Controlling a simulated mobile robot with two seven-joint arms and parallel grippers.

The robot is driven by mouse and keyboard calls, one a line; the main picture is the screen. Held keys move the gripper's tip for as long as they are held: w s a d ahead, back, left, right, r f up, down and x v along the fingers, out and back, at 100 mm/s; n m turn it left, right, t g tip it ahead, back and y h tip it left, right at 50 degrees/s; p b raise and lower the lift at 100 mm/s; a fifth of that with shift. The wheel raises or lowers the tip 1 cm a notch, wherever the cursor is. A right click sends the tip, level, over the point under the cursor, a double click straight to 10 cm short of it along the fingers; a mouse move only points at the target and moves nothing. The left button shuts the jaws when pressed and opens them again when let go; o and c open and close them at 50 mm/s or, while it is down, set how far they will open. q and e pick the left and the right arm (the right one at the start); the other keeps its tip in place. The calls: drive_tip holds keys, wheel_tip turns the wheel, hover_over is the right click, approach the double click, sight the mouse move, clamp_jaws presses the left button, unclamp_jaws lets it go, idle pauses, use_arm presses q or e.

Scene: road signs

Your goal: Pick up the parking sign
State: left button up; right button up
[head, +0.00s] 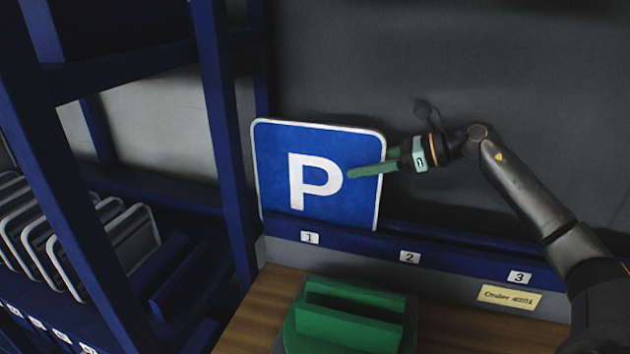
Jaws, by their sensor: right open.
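The parking sign (315,205), a blue square with a white P and white border, stands upright in the blue rack above the label 1. My right gripper (368,165) reaches in from the right at the sign's right edge. It is open, with one green finger in front of the sign's face. The other finger is partly hidden and seems to pass behind the sign's edge. I cannot tell whether the fingers touch the sign. My left gripper is not in view.
A green slotted holder (349,325) sits on the wooden table (250,310) below. The rack places 2 (410,257) and 3 (519,277) are empty. A yellow order card (508,297) is below label 3. Blue shelving (222,130) with several white-edged plates (133,238) stands at left.

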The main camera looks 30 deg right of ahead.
clamp_jaws()
idle(0.4)
idle(0.9)
drive_tip(key=shift+r, duration=0.15)
